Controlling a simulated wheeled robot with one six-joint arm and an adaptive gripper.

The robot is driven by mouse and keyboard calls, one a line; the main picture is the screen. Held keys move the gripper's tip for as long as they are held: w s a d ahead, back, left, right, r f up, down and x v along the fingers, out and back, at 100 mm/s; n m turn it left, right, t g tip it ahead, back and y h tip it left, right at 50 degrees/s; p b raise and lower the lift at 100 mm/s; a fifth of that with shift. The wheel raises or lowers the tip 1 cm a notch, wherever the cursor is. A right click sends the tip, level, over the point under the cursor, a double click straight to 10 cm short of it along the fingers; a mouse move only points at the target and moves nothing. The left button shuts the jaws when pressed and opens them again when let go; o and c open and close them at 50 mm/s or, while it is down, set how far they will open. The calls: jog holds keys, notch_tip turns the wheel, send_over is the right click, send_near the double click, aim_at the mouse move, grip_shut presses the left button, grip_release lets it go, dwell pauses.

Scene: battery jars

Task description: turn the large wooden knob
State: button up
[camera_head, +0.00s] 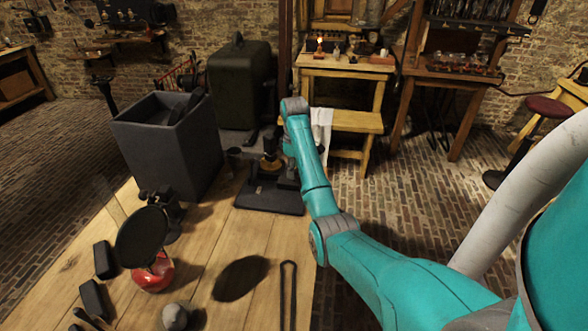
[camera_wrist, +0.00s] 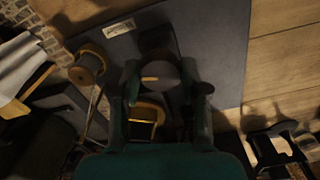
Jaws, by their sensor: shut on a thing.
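A round knob (camera_wrist: 160,71), apparently the large wooden knob, sits between the fingers of my gripper (camera_wrist: 165,88) in the wrist view. It is in deep shade and its wood grain cannot be made out. The fingers are shut on its sides. In the head view my gripper (camera_head: 287,150) reaches down at a dark device whose black base (camera_head: 268,197) stands at the table's far edge. A brown and brass part (camera_head: 270,164) shows beside my gripper. The gripped knob cannot be clearly told apart there.
A grey open box (camera_head: 165,150) stands left of the device. A round black disc (camera_head: 142,236) on a stand, a red jar (camera_head: 153,274) and several small dark items lie on the wooden table (camera_head: 205,235). A second round knob-like part (camera_wrist: 86,65) shows left in the wrist view.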

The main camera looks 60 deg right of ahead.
jog(key=m, duration=0.5)
jog(key=shift+m, duration=0.3)
jog(key=m, duration=2.1)
jog(key=shift+m, duration=0.4)
jog(key=m, duration=1)
jog(key=shift+m, duration=0.4)
jog(key=m, duration=0.4)
jog(key=shift+m, duration=0.4)
